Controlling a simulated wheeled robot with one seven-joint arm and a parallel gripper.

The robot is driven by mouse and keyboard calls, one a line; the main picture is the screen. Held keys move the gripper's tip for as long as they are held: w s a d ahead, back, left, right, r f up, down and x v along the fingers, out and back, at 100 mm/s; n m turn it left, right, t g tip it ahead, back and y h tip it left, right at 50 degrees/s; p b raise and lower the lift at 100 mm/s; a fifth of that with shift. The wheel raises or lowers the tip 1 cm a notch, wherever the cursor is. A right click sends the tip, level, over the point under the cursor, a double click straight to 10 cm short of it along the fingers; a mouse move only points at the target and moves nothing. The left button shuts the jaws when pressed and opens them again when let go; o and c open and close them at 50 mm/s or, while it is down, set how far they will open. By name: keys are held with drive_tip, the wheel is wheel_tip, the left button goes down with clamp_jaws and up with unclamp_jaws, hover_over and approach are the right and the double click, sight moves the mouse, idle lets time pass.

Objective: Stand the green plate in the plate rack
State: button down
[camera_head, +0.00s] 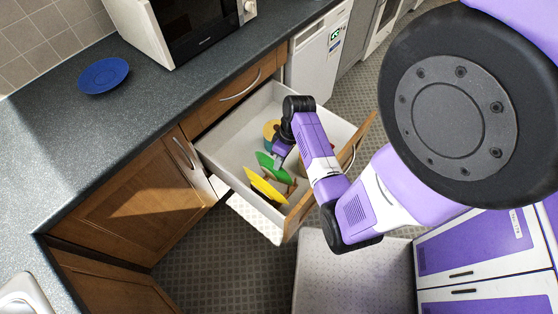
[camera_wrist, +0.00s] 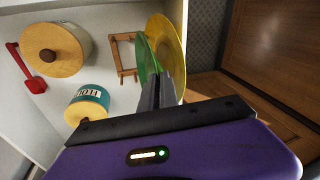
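The green plate (camera_head: 274,168) is on edge in the open drawer, close beside the yellow plate (camera_head: 264,187). In the wrist view the green plate (camera_wrist: 146,60) stands left of the yellow plate (camera_wrist: 168,50), nearly parallel to it. The wooden plate rack (camera_wrist: 115,58) lies on the drawer floor; part of it is hidden behind the plates. My gripper (camera_wrist: 160,88) reaches down into the drawer, its fingers close together on the green plate's near edge. I cannot tell whether the green plate's lower edge sits in the rack.
The drawer (camera_head: 235,145) also holds a round wooden-lidded container (camera_wrist: 55,50), a teal-labelled tin (camera_wrist: 88,103) and a red-handled item (camera_wrist: 36,84). A blue plate (camera_head: 103,75) lies on the counter (camera_head: 60,130) near a microwave (camera_head: 185,25). The drawer walls surround my gripper.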

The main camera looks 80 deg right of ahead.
sight(279, 175)
drive_tip(key=shift+f+b, duration=3)
drive_tip(key=shift+f, duration=0.2)
drive_tip(key=shift+f+b, duration=0.8)
drive_tip(key=shift+f, duration=0.75)
drive_tip(key=c, duration=1.5)
unclamp_jaws()
drive_tip(key=shift+c, duration=0.2)
drive_tip(key=v, duration=0.7)
drive_tip(key=shift+r, duration=0.35)
drive_tip(key=shift+s+d, duration=0.1)
